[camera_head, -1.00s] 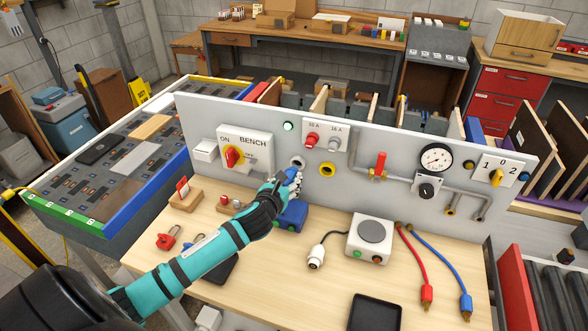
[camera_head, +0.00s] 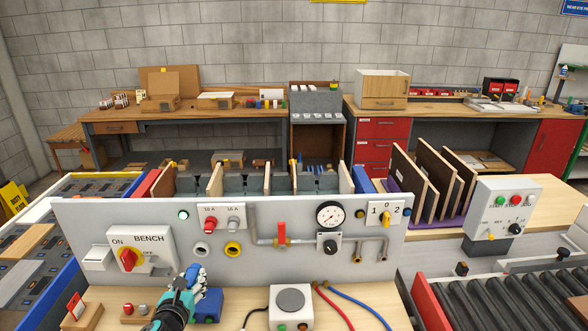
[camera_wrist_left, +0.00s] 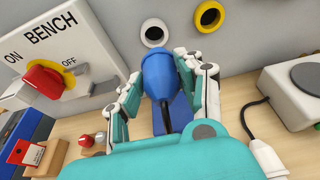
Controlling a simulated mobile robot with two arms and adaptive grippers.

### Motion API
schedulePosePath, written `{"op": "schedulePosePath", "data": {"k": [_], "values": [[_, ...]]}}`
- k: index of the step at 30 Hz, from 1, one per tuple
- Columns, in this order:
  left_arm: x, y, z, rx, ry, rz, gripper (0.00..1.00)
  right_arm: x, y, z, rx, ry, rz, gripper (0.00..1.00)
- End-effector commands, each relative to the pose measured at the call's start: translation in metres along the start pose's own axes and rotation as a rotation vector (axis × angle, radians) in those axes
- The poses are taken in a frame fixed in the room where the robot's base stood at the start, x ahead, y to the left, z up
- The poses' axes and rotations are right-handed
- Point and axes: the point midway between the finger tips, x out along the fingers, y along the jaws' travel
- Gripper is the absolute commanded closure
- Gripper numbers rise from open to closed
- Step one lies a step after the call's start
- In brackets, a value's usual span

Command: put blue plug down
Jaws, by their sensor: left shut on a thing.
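My left gripper (camera_head: 190,276) is in front of the panel's lower part, above the bench top. In the left wrist view my left gripper (camera_wrist_left: 160,85) is shut on the blue plug (camera_wrist_left: 158,72), with one finger on each side. The plug's dark cable runs down toward the palm. A blue box (camera_head: 208,305) stands on the bench beside the gripper; it also shows behind the plug in the wrist view (camera_wrist_left: 172,118). The plug is apart from the white-rimmed socket (camera_wrist_left: 155,32) and the yellow socket (camera_wrist_left: 208,17). My right gripper is not in view.
The upright grey panel (camera_head: 330,265) carries a red-yellow switch (camera_head: 129,259), a red valve handle (camera_head: 281,233) and a gauge (camera_head: 329,214). A hotplate-like white box (camera_head: 290,307) and red and blue cables are to the right. A wooden block with a red tag (camera_head: 76,309) is left.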

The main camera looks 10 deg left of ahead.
Motion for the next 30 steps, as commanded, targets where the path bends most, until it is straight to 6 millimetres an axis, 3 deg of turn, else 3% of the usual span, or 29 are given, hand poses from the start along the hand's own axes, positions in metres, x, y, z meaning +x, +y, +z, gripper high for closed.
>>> {"op": "schedulePosePath", "data": {"k": [5, 9, 15, 21, 30], "values": [[-0.018, -0.036, 0.000, 0.020, -0.014, -0.045, 0.96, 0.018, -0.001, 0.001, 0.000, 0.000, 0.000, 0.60], [-0.056, -0.083, 0.000, 0.044, -0.022, -0.106, 0.96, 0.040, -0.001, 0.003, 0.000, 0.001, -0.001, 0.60], [-0.116, -0.128, -0.002, 0.063, -0.015, -0.184, 0.96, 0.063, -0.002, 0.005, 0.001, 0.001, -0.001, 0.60], [-0.149, -0.143, -0.003, 0.066, -0.002, -0.221, 0.96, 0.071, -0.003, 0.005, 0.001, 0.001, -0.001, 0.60], [-0.153, -0.144, -0.001, 0.069, 0.001, -0.222, 0.96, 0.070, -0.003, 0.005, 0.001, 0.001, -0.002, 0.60]]}}
